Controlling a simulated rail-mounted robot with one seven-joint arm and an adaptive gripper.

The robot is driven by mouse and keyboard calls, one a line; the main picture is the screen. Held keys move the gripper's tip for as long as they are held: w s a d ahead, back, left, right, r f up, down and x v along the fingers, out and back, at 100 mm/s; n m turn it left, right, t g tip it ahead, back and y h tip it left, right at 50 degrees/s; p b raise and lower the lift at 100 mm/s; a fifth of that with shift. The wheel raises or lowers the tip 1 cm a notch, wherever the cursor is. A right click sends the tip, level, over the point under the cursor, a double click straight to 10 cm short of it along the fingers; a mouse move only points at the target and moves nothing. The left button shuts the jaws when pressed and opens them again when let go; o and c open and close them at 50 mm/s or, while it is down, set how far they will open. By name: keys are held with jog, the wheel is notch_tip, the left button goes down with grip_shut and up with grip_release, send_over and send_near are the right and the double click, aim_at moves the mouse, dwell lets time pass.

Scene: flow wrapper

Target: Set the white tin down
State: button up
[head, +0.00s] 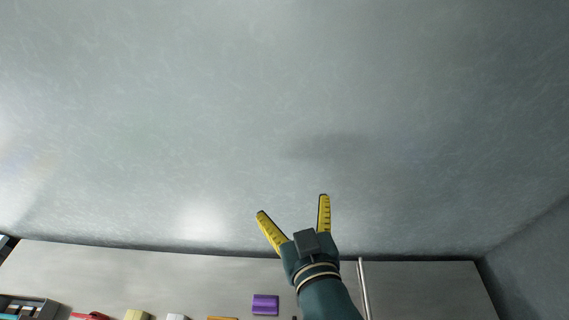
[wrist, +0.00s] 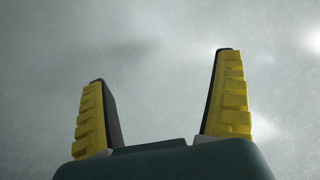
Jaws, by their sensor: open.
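My gripper (head: 293,206) is open with its yellow fingers spread, and nothing is between them. It is raised in front of a large bare grey surface in the head view. In the wrist view my gripper (wrist: 161,67) also shows two spread, empty fingers against plain grey. A small white object (head: 176,317) is cut off by the bottom edge of the head view. I cannot tell whether it is the white tin. No other white object shows.
A grey worktop (head: 200,275) runs along the bottom of the head view. On it are a purple block (head: 265,304), a pale yellow block (head: 137,315), and a red item (head: 90,315). A dark rack (head: 28,306) stands far left. A metal rod (head: 364,285) is right of my arm.

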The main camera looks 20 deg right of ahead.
jog(key=s+a+r+t, duration=0.1)
jog(key=r+t, duration=0.1)
jog(key=r, duration=0.5)
jog(key=s+a+r+t+y, duration=0.1)
jog(key=s+a+r+t, duration=0.1)
jog(key=r, duration=0.5)
jog(key=s+a+r+t, duration=0.2)
jog(key=r+t, duration=0.1)
jog(key=r, duration=0.4)
jog(key=shift+s+r, duration=0.15)
jog(key=shift+r, duration=0.1)
